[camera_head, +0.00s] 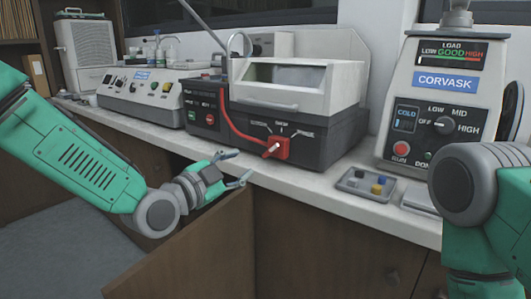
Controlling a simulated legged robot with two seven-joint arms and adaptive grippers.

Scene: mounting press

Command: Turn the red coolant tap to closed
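The red coolant tap (274,148) is on the front of the dark-based machine (320,143) with the pale lid. A red hose runs down to it from the machine's left side. Its pale lever tip points down and to the left. Labels arc above the tap; the middle one seems to read DRAIN or similar, too small to be sure. My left gripper (241,170) is open and empty, in front of the counter edge, left of and below the tap, and apart from it. My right gripper is out of view; only my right arm shows at the right.
The Corvask press (445,90) with knobs stands at the right. A small grey tray (366,185) with coloured pieces lies in front of it. Another control unit (150,95) stands at the left. An open cabinet door (195,255) juts out below my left gripper.

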